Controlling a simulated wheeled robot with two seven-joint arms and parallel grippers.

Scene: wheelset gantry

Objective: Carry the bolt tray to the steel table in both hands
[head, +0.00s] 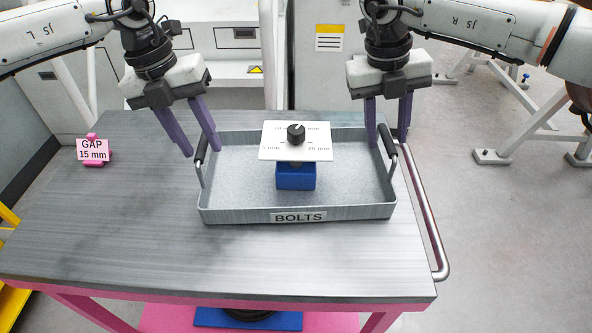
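The grey bolt tray (235,214), labelled BOLTS, rests level on a brushed-metal top (200,262) with a pink frame. It has an upright handle at each end: the left handle (200,172) and the right handle (391,163). My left gripper (204,153) is open, its purple fingertips apart at the left handle's top. My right gripper (387,143) is open, its fingers on either side of the right handle. Neither is visibly closed on a handle. I cannot tell whether this top is the steel table; no other table is clearly in view.
A white dial plate (276,142) above a blue block (296,178) appears within the tray. A pink GAP 15 mm marker (93,150) stands at left. A metal rail (426,210) runs along the right edge. White trestle legs (535,125) stand on the right floor. The front top is clear.

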